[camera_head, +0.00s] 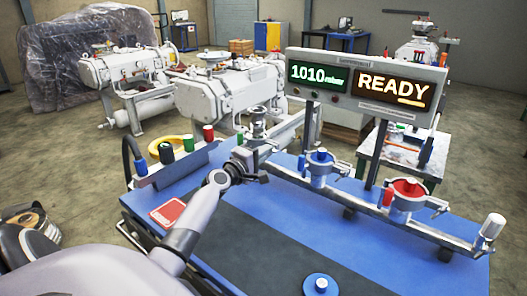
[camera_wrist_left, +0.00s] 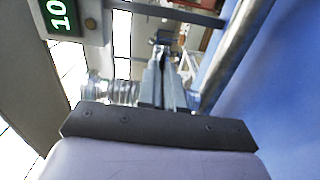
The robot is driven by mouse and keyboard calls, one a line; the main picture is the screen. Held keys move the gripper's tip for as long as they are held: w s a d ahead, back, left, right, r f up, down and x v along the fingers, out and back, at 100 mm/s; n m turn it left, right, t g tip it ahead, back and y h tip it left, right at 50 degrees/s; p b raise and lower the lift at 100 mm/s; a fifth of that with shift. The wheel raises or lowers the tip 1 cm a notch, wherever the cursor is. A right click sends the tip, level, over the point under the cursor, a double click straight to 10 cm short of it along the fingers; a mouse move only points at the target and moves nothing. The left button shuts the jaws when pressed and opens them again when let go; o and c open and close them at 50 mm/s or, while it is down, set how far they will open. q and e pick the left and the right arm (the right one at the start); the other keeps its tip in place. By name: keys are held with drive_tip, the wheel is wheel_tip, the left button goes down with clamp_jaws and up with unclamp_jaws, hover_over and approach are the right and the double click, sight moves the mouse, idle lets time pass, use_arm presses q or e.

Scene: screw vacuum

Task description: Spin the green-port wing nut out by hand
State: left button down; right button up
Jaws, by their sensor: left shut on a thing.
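My left gripper (camera_head: 255,165) reaches in from the left to the leftmost port (camera_head: 258,122) of the metal manifold, which carries a bare metal fitting. In the left wrist view the fingers (camera_wrist_left: 162,62) are closed together on a small metal part at their tips, taken to be the wing nut (camera_wrist_left: 161,42). In the head view the gripper hides most of this nut. A shiny ridged metal fitting (camera_wrist_left: 112,91) stands beside the fingers. My right gripper is not in view.
A blue-capped port (camera_head: 320,156) and a red-capped port (camera_head: 408,187) sit further right on the manifold. Green, red and blue caps stand on a rack (camera_head: 180,165) at left. A display (camera_head: 368,84) reads 1010 mbar and READY. A blue disc (camera_head: 320,284) lies on the front bench.

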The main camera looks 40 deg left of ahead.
use_arm(q)
drive_tip(key=shift+a+r+n, duration=0.1)
drive_tip(key=shift+r+n, duration=0.25)
drive_tip(key=shift+n, duration=0.35)
drive_tip(key=c, duration=1.3)
unclamp_jaws()
drive_tip(key=shift+f, duration=0.1)
drive_tip(key=shift+f, duration=0.1)
drive_tip(key=shift+f, duration=0.1)
drive_tip(key=shift+s+d+r+p, duration=0.1)
drive_tip(key=shift+s+d+p, duration=0.15)
drive_tip(key=shift+s, duration=1.55)
drive_tip(key=shift+s+d+r+p, duration=0.1)
drive_tip(key=shift+s+d, duration=0.1)
drive_tip(key=shift+s, duration=1.55)
